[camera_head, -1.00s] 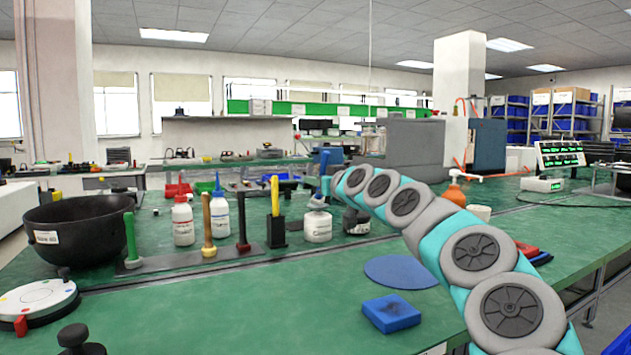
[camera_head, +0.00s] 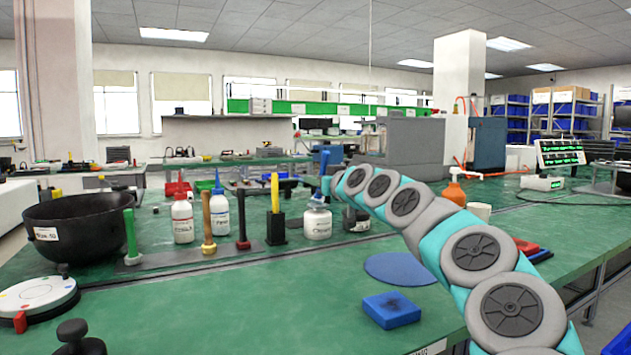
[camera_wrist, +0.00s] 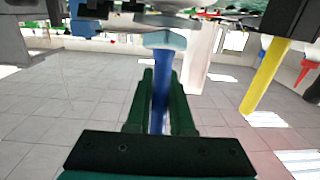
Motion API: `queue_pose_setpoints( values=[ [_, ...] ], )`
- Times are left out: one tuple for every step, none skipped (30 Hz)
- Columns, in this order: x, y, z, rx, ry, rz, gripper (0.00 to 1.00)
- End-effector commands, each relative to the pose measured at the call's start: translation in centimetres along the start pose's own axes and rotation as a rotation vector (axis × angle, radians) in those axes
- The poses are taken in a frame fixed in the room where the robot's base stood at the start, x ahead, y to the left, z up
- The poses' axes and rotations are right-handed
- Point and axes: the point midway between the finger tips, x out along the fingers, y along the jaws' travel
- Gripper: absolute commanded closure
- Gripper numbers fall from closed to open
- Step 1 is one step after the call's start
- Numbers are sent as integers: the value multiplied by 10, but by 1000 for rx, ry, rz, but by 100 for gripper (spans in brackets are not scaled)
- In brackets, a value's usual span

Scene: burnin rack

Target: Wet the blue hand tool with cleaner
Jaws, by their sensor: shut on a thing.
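My gripper (camera_head: 326,186) is shut on the blue hand tool, whose blue handle (camera_wrist: 160,100) lies between the green fingers in the wrist view. The handle's upper end stands above the gripper in the head view. The tool's pale head (camera_wrist: 165,40) points down to the mouth of a white labelled jar (camera_head: 318,226), which seems to be the cleaner. The head is at or just above the jar mouth; I cannot tell whether it touches liquid.
A black block with a yellow tool (camera_head: 275,195) stands left of the jar, and a dark labelled jar (camera_head: 358,222) close on its right. A blue disc (camera_head: 400,269) and blue block (camera_head: 391,310) lie in front.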

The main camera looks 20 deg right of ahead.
Motion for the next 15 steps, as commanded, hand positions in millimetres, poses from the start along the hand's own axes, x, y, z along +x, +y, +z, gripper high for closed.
queue_pose_setpoints(
  values=[
    [0,0,0,0,-1,0,100],
    [0,0,0,0,-1,0,100],
    [0,0,-1,0,-1,0,100],
    [0,0,-2,0,-1,0,100],
    [0,0,-3,0,-1,0,100],
    [0,0,-6,0,-1,0,100],
    [0,0,-7,0,-1,1,100],
    [0,1,-10,0,-1,1,100],
    [0,1,-12,0,-1,0,100],
    [0,1,-15,0,-1,0,100],
    [0,0,-17,1,-1,0,100],
    [-1,0,-20,1,-1,-1,100],
    [-1,0,-22,1,-1,-1,100],
    [-1,0,-24,1,-1,-1,100],
    [-1,0,-27,1,-1,-2,100]
  ],
)
